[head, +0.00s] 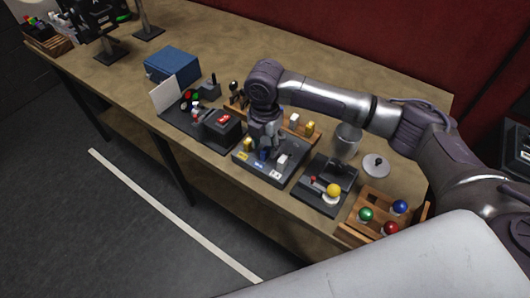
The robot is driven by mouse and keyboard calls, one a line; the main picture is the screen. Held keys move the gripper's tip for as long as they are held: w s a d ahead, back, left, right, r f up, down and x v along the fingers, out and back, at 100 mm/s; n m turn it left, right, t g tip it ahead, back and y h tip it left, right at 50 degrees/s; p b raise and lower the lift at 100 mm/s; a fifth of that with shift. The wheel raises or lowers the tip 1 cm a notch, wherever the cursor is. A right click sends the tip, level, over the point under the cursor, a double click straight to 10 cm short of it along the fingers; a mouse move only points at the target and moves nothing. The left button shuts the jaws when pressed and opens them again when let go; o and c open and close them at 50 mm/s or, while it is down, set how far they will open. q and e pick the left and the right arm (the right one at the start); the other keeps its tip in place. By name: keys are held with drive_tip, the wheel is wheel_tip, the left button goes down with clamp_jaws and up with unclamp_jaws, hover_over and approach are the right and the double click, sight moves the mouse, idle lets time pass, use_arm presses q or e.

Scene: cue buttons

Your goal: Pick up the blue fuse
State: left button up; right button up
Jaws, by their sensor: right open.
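The blue fuse (264,155) stands at a dark fuse panel (267,178), directly below my right gripper (266,143), which partly covers it. My right gripper points down over the panel and is open. Whether its fingers touch or surround the fuse cannot be told. A yellow fuse (247,145) stands to the left on the panel and a white fuse (282,160) to the right. My left gripper is not in view.
A wooden rack (236,104) with white and yellow pieces is behind the panel. A black box with a red top (221,122) stands left. A joystick-like unit with a yellow ball (333,190) and a tray of coloured balls (359,228) are right. A metal cup (347,138) stands behind.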

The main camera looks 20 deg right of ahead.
sight(265, 149)
wheel_tip(265, 149, down, 2)
drive_tip(key=shift+d+f, duration=0.1)
drive_tip(key=shift+f, duration=0.15)
drive_tip(key=c, duration=0.4)
clamp_jaws()
wheel_tip(265, 149, up, 9)
drive_tip(key=shift+w+f+b, duration=0.1)
drive_tip(key=shift+f+b, duration=0.05)
drive_tip(key=shift+b, duration=0.8)
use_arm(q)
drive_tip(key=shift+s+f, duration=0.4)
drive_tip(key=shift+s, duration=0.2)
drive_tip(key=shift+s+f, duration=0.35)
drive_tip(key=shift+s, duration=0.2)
use_arm(e)
drive_tip(key=shift+r, duration=0.7)
